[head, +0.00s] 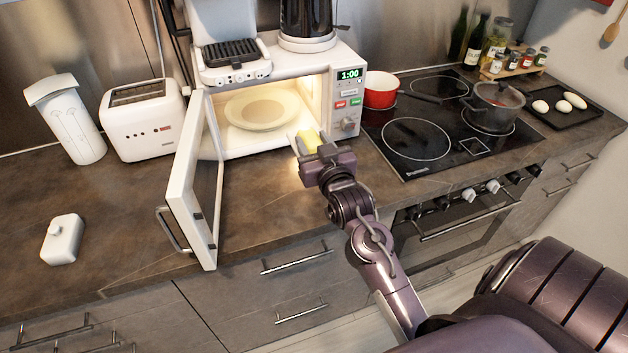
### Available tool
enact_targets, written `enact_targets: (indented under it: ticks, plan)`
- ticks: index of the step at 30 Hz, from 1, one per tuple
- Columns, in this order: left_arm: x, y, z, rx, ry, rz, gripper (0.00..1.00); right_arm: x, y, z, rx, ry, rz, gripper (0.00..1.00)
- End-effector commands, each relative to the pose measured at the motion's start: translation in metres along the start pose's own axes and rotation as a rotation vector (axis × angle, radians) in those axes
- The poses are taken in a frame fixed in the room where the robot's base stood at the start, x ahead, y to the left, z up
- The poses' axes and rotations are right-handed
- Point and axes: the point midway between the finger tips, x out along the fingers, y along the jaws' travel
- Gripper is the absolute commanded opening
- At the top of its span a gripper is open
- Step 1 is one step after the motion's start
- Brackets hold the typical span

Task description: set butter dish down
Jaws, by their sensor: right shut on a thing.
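My right gripper (318,164) is shut on the butter dish (297,146), a small white tray with a yellow block of butter (311,141) on it. It holds the dish at the right side of the open microwave's (280,86) front opening. The gripper hides much of the dish, and I cannot tell whether the dish touches anything below. A white lid-like piece with a knob (62,241) lies on the counter at the far left. My left gripper is not in view.
The microwave door (190,185) stands open to the left over the counter (262,197). A round plate (262,110) is inside the lit microwave. A toaster (143,119) stands left, and a red pot (381,90) on the hob right. The counter before the microwave is clear.

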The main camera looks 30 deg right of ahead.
Motion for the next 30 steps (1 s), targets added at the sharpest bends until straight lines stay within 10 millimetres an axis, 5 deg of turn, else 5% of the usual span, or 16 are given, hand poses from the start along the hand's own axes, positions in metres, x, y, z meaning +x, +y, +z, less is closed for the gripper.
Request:
enact_targets:
  ticks: [9,22,30]
  plan:
    - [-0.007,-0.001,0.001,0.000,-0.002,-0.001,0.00,0.000,-0.001,0.073,0.001,0.002,0.000,0.09]
    - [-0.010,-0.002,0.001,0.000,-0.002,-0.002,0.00,0.001,0.000,0.119,0.001,0.004,0.000,0.09]
    - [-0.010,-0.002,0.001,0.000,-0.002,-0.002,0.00,0.001,0.000,0.122,0.001,0.006,0.000,0.09]
